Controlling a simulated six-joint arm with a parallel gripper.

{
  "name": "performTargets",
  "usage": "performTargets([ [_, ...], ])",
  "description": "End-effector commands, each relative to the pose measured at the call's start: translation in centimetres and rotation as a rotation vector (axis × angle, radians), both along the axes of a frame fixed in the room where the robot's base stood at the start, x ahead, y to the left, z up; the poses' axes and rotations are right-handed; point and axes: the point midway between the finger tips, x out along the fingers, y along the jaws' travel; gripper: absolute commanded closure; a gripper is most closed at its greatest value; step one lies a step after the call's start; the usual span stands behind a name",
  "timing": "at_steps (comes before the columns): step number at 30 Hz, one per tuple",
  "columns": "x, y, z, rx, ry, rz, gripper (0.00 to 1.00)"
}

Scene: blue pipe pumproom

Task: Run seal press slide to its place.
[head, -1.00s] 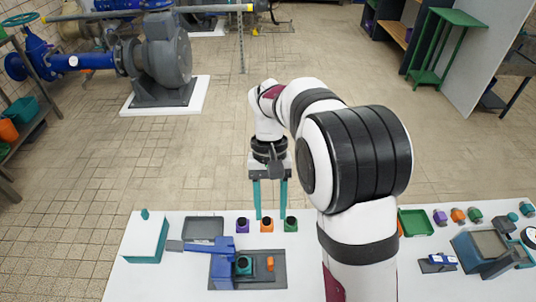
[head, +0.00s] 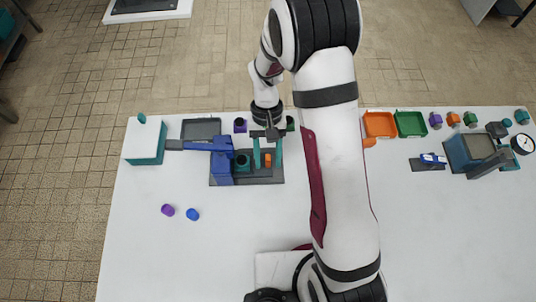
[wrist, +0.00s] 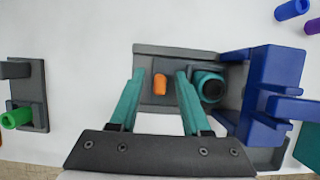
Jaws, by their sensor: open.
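The seal press is a blue frame (head: 222,165) with a lever arm, standing on a dark grey base (head: 262,180). An orange peg (head: 268,160) stands on the base, and a teal round holder with a dark opening (head: 242,161) is between it and the blue frame. The slide's edges are hard to tell from the base. My gripper (head: 268,142) is open above the base. In the wrist view my gripper (wrist: 160,73) has its teal fingers either side of the orange peg (wrist: 160,85), with visible gaps; the right finger is close to the teal holder (wrist: 208,85).
A grey tray (head: 201,121) and a white-and-teal box (head: 146,142) are left of the press. Purple (head: 167,210) and blue (head: 193,214) caps lie in front. Orange (head: 380,113) and green (head: 411,114) trays and another fixture (head: 470,152) are right. The table's front left is clear.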

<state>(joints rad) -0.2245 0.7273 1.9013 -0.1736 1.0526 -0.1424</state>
Motion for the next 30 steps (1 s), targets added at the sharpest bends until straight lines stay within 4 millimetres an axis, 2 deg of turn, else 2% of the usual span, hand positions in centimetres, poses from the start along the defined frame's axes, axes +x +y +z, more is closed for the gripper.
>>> performTargets([
  [2,0.02,0.00,0.01,0.000,0.000,0.000,0.53],
  [3,0.02,0.00,0.02,0.000,0.000,0.000,0.56],
  [9,0.04,-0.01,0.05,0.000,-0.001,0.000,0.92],
  [11,0.04,-0.01,0.05,0.000,-0.001,0.000,1.00],
  [30,0.07,0.00,0.09,0.000,-0.001,0.000,1.00],
])
